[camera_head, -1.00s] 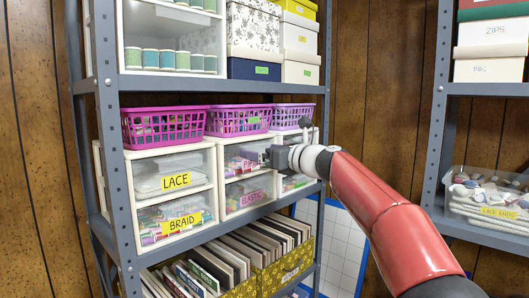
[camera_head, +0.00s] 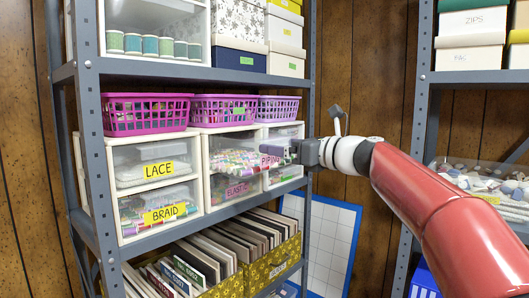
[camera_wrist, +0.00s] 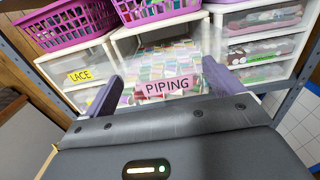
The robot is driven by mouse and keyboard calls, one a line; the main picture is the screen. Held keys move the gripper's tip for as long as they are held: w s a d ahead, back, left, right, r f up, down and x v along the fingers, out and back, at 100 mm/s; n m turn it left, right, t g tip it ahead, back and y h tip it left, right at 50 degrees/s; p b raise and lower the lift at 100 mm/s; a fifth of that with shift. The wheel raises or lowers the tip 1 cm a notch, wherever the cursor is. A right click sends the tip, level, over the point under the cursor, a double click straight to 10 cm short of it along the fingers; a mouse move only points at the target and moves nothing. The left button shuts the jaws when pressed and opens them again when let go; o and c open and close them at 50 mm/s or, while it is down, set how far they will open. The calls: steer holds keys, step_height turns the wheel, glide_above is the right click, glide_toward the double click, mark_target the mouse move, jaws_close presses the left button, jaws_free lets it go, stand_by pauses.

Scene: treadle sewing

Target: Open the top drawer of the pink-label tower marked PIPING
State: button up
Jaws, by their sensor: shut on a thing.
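The pink-label tower (camera_head: 205,178) is the white, clear-fronted drawer unit in the middle of the shelf. Its top drawer (camera_head: 232,160), marked PIPING on a pink label (camera_head: 268,160), is slid partly out past the ELASTIC drawer (camera_head: 238,188) below, which is in. Colourful contents show inside. My gripper (camera_head: 286,151) is at the front of the PIPING drawer, shut on it. In the wrist view the gripper fingers (camera_wrist: 163,85) stand on either side of the PIPING label (camera_wrist: 168,87). The exact grip point is hidden.
The LACE and BRAID tower (camera_head: 158,185) stands to the left, with another drawer tower (camera_head: 285,175) to the right. Pink baskets (camera_head: 147,114) sit on top of the towers. A grey shelf post (camera_head: 310,90) is close to my wrist. A yellow box of books (camera_head: 268,268) is below.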

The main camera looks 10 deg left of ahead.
steer(key=v, duration=0.5)
steer(key=shift+d+b, duration=0.1)
steer(key=shift+b, duration=0.2)
steer(key=o, duration=1.1)
steer(key=shift+c, duration=0.2)
steer(key=v, duration=0.8)
